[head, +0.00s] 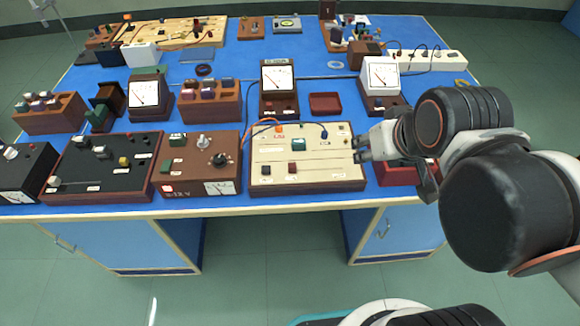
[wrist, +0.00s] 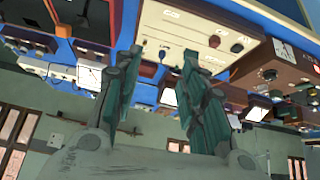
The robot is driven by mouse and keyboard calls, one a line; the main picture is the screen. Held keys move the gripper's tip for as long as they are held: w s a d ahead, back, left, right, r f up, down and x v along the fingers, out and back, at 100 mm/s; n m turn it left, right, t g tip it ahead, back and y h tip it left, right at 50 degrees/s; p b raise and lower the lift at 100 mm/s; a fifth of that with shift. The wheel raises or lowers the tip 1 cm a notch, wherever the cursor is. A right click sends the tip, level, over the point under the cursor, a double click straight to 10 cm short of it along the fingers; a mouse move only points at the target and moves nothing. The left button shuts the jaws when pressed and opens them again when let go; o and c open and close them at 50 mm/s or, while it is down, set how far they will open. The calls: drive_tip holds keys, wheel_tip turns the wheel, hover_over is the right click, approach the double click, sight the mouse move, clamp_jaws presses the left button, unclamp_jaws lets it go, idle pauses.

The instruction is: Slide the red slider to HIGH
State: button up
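A cream-topped control box (head: 330,170) stands at the front middle of the blue bench. On its top is a dark red block (head: 297,144), which looks like the red slider; its labels are too small to read. In the wrist view the cream panel (wrist: 185,20) shows at the top, with a dark red piece (wrist: 214,41) on it. My gripper (head: 362,150) is at the right edge of the box, to the right of the red block. In the wrist view my gripper's fingers (wrist: 157,88) are spread apart with nothing between them.
A brown power unit (head: 200,180) and a black panel (head: 95,170) stand to the left of the cream box. Meters such as this one (head: 278,76) and a small red tray (head: 325,104) are behind it. A red tray (head: 396,175) lies to the right, partly behind my arm.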

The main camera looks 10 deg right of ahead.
drive_tip(key=n+g+p, duration=0.7)
drive_tip(key=n, duration=1)
hover_over(292, 165)
wheel_tip(292, 165, down, 6)
wheel_tip(292, 165, down, 13)
drive_tip(key=b, duration=0.4)
drive_tip(key=shift+r, duration=0.15)
